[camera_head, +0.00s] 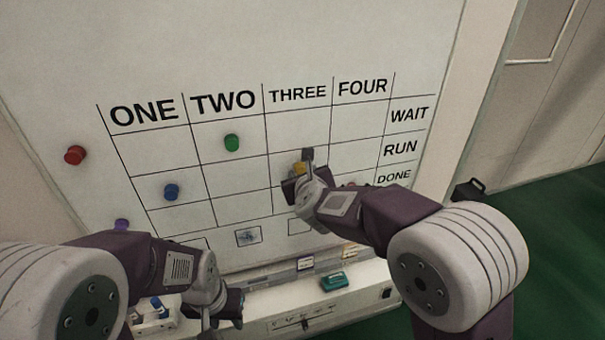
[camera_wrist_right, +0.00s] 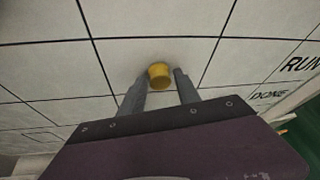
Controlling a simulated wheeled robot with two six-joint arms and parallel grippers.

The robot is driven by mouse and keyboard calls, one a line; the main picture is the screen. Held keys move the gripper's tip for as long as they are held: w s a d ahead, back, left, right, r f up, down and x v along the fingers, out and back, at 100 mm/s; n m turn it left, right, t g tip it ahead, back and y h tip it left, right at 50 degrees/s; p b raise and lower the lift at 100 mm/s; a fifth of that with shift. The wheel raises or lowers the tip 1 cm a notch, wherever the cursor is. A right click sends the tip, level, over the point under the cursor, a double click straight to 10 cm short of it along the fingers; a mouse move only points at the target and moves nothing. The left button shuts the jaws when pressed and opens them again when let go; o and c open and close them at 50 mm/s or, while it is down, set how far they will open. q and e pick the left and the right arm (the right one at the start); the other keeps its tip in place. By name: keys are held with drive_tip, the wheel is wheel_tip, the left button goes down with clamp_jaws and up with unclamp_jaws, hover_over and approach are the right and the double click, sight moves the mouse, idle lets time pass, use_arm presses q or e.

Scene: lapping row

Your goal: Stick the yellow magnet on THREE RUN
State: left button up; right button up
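The yellow magnet (camera_head: 299,169) is at the whiteboard (camera_head: 290,45), in the cell under THREE in the RUN row. In the right wrist view the yellow magnet (camera_wrist_right: 159,76) lies between the fingertips of my right gripper (camera_wrist_right: 160,82). In the head view my right gripper (camera_head: 303,170) covers part of that cell. Whether the magnet touches the board is hard to see. My left gripper (camera_head: 232,305) is low by the ledge, away from the magnet; its fingers are unclear.
A green magnet (camera_head: 232,142) is in TWO WAIT and a blue one (camera_head: 171,191) in ONE RUN. A red magnet (camera_head: 75,155) and a purple one (camera_head: 121,225) are left of the grid. A teal block (camera_head: 334,281) lies on the ledge (camera_head: 372,275) below.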

drive_tip(key=shift+o, duration=0.6)
drive_tip(key=v, duration=0.9)
drive_tip(key=shift+d, duration=0.1)
